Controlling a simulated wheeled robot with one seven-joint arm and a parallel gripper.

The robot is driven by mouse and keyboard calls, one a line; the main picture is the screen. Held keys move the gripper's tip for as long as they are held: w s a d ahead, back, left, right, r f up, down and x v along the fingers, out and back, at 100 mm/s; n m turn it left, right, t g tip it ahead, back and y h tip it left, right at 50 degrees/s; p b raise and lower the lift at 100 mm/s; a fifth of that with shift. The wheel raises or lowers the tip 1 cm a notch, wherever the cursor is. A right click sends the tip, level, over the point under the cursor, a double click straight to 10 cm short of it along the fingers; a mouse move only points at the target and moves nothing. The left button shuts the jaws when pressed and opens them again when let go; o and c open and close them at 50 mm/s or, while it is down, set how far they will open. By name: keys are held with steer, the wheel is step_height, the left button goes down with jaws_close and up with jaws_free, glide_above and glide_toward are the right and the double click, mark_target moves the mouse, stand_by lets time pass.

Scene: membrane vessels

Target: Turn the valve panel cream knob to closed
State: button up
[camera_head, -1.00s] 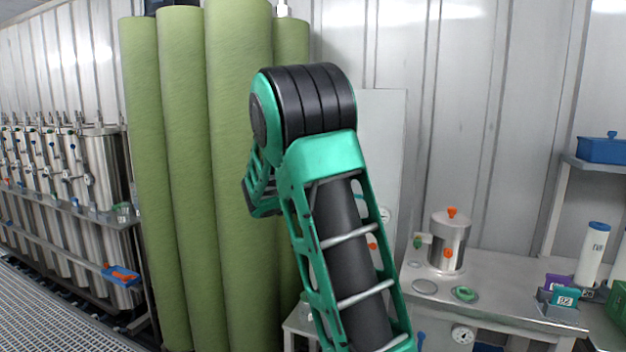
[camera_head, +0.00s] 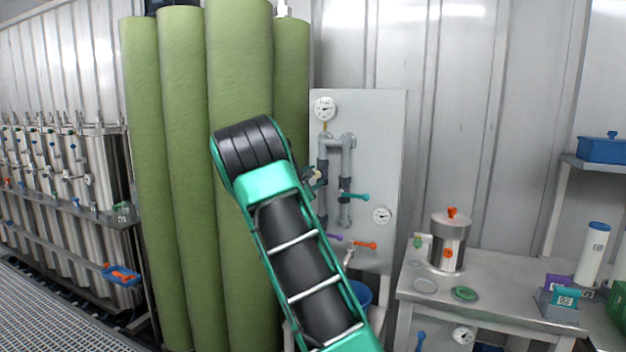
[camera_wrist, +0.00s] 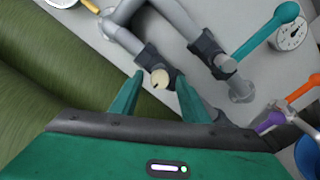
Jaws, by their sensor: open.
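The valve panel (camera_head: 375,130) is a pale upright board with grey pipes, standing behind my arm. In the wrist view its cream knob (camera_wrist: 160,78) sits on a dark valve body on a grey pipe. My gripper (camera_wrist: 160,80) is open, with its two teal fingers pointing at the panel, one to each side of the cream knob in the picture. I cannot tell whether the fingers reach as deep as the knob; no contact is visible. In the head view my arm hides most of the gripper, and the knob is too small to read clearly.
A teal lever (camera_wrist: 270,30), an orange lever (camera_wrist: 303,88) and a purple lever (camera_wrist: 270,122) are right of the knob. A gauge (camera_head: 325,108) tops the panel. Green rolls (camera_head: 240,70) stand close on the left. A bench (camera_head: 490,275) with a steel pot is right.

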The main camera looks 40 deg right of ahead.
steer(key=shift+x, duration=1.25)
steer(key=shift+c, duration=0.7)
steer(key=c, duration=0.9)
steer(key=shift+w+a, duration=0.1)
steer(key=shift+a, duration=0.1)
steer(key=shift+d, duration=0.15)
